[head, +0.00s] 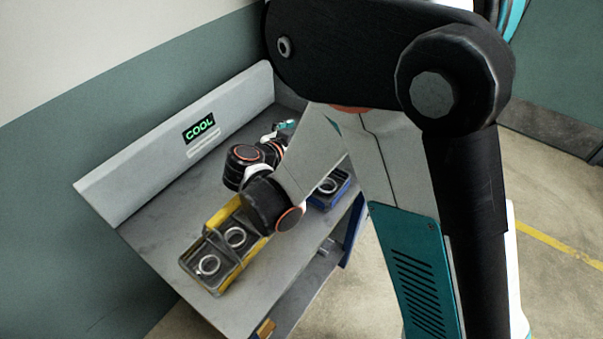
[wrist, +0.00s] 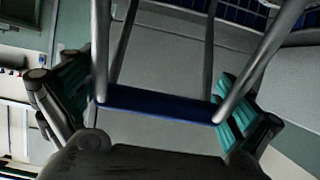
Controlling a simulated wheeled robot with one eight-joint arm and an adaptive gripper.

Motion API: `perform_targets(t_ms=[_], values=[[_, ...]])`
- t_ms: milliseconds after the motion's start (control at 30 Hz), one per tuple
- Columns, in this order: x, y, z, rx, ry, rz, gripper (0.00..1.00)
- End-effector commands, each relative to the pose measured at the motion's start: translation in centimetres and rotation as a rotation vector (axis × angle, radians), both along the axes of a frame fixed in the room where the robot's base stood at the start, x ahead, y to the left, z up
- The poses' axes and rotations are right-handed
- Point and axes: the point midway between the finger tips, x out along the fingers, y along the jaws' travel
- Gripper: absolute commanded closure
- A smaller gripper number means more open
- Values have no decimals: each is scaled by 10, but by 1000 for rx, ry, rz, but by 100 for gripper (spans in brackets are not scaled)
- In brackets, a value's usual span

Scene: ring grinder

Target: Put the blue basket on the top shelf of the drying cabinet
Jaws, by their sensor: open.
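In the head view a blue basket (head: 329,193) with a pale ring in it stands on the grey bench, partly hidden by my arm. My gripper (head: 283,128) is small and mostly hidden beyond my wrist, over the back of the bench. In the wrist view my gripper (wrist: 160,100) is open, with teal-padded fingers far apart at left and right. A dark blue bar (wrist: 155,104) with grey rods, like a basket handle, shows between the fingers, with a gap at each end. I cannot tell whether it belongs to the blue basket seen in the head view. The drying cabinet is not recognizable.
A sign panel reading COOL (head: 198,128) lines the back of the bench (head: 150,234). Open floor (head: 555,215) lies to the right.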

Motion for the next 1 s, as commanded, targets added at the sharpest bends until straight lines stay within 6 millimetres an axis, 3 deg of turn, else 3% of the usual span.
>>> perform_targets(t_ms=[267,567,633,667,1000], values=[[4,-3,-1,0,0,1,4],[4,-3,-1,1,1,1,72],[4,-3,-1,1,1,1,76],[4,-3,-1,0,0,1,83],[4,-3,6,0,0,1,83]])
